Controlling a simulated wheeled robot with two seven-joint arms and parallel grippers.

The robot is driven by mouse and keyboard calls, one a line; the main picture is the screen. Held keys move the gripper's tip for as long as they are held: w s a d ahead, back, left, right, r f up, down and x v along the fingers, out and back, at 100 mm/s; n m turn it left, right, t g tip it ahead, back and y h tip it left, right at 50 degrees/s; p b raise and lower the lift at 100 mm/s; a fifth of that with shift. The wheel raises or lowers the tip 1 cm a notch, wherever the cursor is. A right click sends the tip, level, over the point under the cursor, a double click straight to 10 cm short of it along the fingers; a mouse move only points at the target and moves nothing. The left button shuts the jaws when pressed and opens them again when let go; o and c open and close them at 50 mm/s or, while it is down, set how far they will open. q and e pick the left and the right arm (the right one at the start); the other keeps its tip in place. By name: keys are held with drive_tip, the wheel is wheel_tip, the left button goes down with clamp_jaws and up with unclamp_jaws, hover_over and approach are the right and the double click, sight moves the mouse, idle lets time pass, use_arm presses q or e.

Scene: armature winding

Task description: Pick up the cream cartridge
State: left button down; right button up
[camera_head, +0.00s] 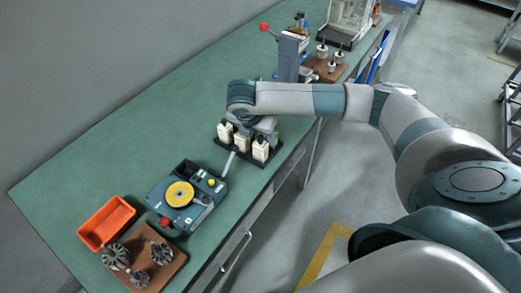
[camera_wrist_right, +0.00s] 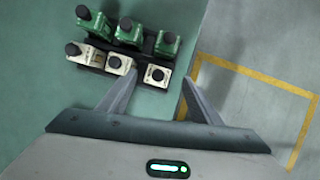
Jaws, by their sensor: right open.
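Three cream cartridges stand in the near row of a black rack (camera_head: 224,143) on the green bench, including one at the rack's right end (camera_head: 260,151). In the right wrist view, cream cartridges with dark round tops (camera_wrist_right: 88,54) (camera_wrist_right: 119,64) stand in front of green ones (camera_wrist_right: 128,32). My right gripper (camera_wrist_right: 159,83) is open and empty, above the rack's right end. Its fingertips appear on either side of the end cream cartridge (camera_wrist_right: 156,76); I cannot tell the height gap. In the head view my right wrist hides the rack's back part. My left gripper is out of view.
A teal winding device (camera_head: 187,196) with a yellow disc stands left of the rack. Beyond it are an orange tray (camera_head: 105,222) and a brown board (camera_head: 172,268) with dark armatures. A grey-blue press (camera_head: 290,57) stands behind my right arm. The bench's front edge is close to the rack.

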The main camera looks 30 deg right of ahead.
sight(260, 140)
drive_tip(key=shift+w+d+f+p, duration=0.15)
drive_tip(key=shift+f+p, duration=0.25)
drive_tip(key=shift+p, duration=0.2)
drive_tip(key=p+x, duration=0.1)
drive_tip(key=x, duration=0.2)
drive_tip(key=shift+p, duration=0.35)
drive_tip(key=shift+w+f, duration=0.1)
drive_tip(key=shift+f, duration=0.45)
drive_tip(key=c, duration=1.2)
